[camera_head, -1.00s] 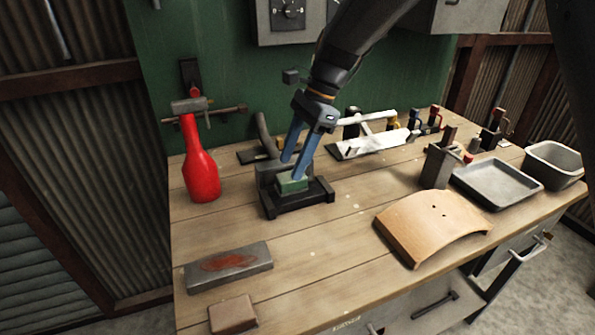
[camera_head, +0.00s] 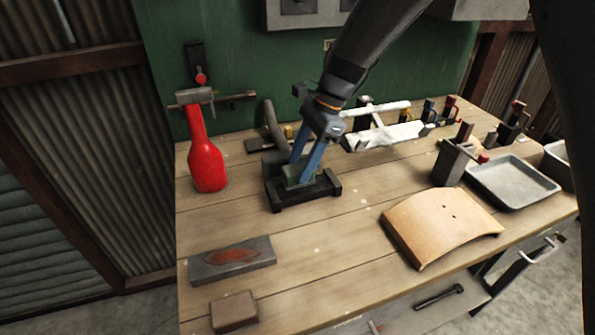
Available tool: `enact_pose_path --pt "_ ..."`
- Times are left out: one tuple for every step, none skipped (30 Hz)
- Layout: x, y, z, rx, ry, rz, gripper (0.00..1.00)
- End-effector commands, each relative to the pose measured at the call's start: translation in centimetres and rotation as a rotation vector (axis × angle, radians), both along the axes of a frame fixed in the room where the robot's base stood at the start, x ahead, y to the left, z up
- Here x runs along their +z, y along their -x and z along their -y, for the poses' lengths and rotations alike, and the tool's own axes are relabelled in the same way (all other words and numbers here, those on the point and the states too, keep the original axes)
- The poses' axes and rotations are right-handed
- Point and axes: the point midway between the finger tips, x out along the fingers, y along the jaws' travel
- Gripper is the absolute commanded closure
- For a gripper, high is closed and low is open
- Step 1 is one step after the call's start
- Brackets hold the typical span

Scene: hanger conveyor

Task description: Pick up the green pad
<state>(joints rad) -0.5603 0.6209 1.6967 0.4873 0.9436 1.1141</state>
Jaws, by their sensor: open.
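The green pad (camera_head: 293,171) is a small block sitting in a dark holder (camera_head: 310,192) on the wooden bench, left of the middle in the head view. My gripper (camera_head: 301,176) comes down from above, with its two blue fingers around the pad, one at each side. The fingers are open. The fingers hide part of the pad, and I cannot tell whether either touches it.
A red bottle (camera_head: 206,160) stands to the left. A grey block with a rusty patch (camera_head: 232,259) and a brown block (camera_head: 234,311) lie in front. A curved wooden piece (camera_head: 441,226) and a grey tray (camera_head: 512,182) are on the right. The bench middle is clear.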

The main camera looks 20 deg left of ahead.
Motion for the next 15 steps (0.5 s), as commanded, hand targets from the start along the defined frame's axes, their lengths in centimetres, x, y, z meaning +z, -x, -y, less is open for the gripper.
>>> enact_pose_path --pt "-0.5 0.3 -0.2 0.000 0.002 -0.002 0.50" --pt "-0.9 0.4 -0.3 0.000 0.002 -0.002 0.50" --pt "-1.3 0.5 -0.4 0.001 0.001 -0.001 0.50" --pt "-1.6 0.5 -0.5 0.000 0.001 0.000 0.50" --pt "-1.8 0.6 -0.6 0.001 0.001 0.000 0.50" --pt "-2.0 0.6 -0.6 0.001 0.001 0.000 0.50" --pt "-2.1 0.6 -0.6 0.001 0.001 0.000 0.50" --pt "-2.1 0.6 -0.7 0.001 0.001 0.001 0.50" --pt "-2.1 0.6 -0.7 0.001 0.001 0.001 0.50" --pt "-2.1 0.6 -0.7 0.001 0.001 0.001 0.50" --pt "-2.1 0.6 -0.7 0.001 0.001 0.001 0.50" --pt "-2.1 0.6 -0.7 0.001 0.001 0.001 0.50" --pt "-2.1 0.6 -0.7 0.001 0.001 0.001 0.50" --pt "-2.1 0.6 -0.7 0.001 0.001 0.001 0.53" --pt "-2.1 0.6 -0.7 0.001 0.001 0.001 0.60"
